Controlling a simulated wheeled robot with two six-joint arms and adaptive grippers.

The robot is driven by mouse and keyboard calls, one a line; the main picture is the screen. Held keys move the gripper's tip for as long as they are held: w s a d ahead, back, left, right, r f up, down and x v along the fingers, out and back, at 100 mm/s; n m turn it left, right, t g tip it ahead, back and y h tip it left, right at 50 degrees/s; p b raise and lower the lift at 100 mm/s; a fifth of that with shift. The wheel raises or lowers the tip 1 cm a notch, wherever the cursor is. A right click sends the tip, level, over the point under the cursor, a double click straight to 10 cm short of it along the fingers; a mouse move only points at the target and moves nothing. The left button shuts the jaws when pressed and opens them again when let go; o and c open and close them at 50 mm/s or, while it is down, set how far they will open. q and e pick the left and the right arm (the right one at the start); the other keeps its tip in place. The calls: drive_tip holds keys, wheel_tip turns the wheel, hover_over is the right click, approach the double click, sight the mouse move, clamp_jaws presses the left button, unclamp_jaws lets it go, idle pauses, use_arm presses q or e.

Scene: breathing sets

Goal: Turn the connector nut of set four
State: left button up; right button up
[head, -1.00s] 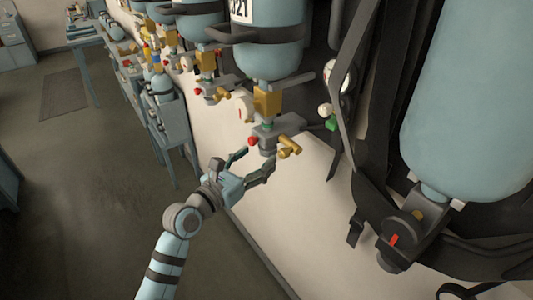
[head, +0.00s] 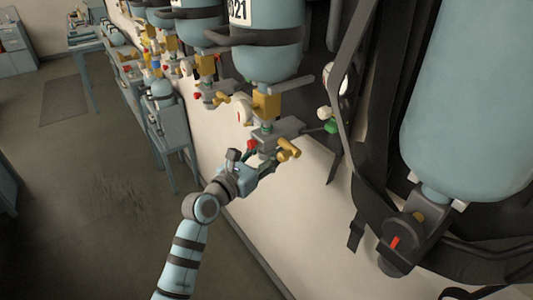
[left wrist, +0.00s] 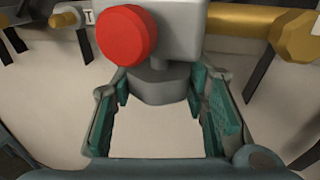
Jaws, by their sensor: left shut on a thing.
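A blue cylinder (head: 267,55) hangs on the wall board with a brass fitting (head: 266,104) and a grey valve block (head: 278,132) below it. I cannot read a set number four. In the left wrist view the block (left wrist: 180,30) has a round red knob (left wrist: 127,36) in front and a grey faceted connector nut (left wrist: 160,88) underneath. My left gripper (head: 270,163) is right below the block. In the head view the fingers largely hide the nut.
A brass T-handle (head: 288,149) sticks out just right of the gripper. A large cylinder with a black harness (head: 470,100) fills the right side. More cylinder sets (head: 205,70) line the wall at the back left. The floor (head: 100,200) on the left is clear.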

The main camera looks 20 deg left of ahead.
use_arm(q)
drive_tip(key=shift+h, duration=0.3)
drive_tip(key=m+h+b, duration=0.1)
drive_tip(key=m+g+h+b, duration=0.1)
drive_tip(key=shift+f+g+h+b, duration=0.2)
drive_tip(key=shift+g+h+b, duration=0.1)
drive_tip(key=m+g+h+b, duration=0.3)
drive_tip(key=m+g+h, duration=0.1)
drive_tip(key=m+g+h+b, duration=0.1)
drive_tip(key=m+g+b, duration=0.1)
drive_tip(key=m+g+h+b, duration=0.1)
drive_tip(key=g+b, duration=0.2)
drive_tip(key=shift+m+h, duration=0.4)
drive_tip(key=shift+r+m+g+h+b, duration=0.15)
drive_tip(key=shift+m+g+h+b, duration=0.15)
drive_tip(key=shift+m+g+b, duration=0.5)
drive_tip(key=shift+g, duration=0.3)
drive_tip(key=o, duration=1.1)
drive_tip(key=shift+o, duration=0.3)
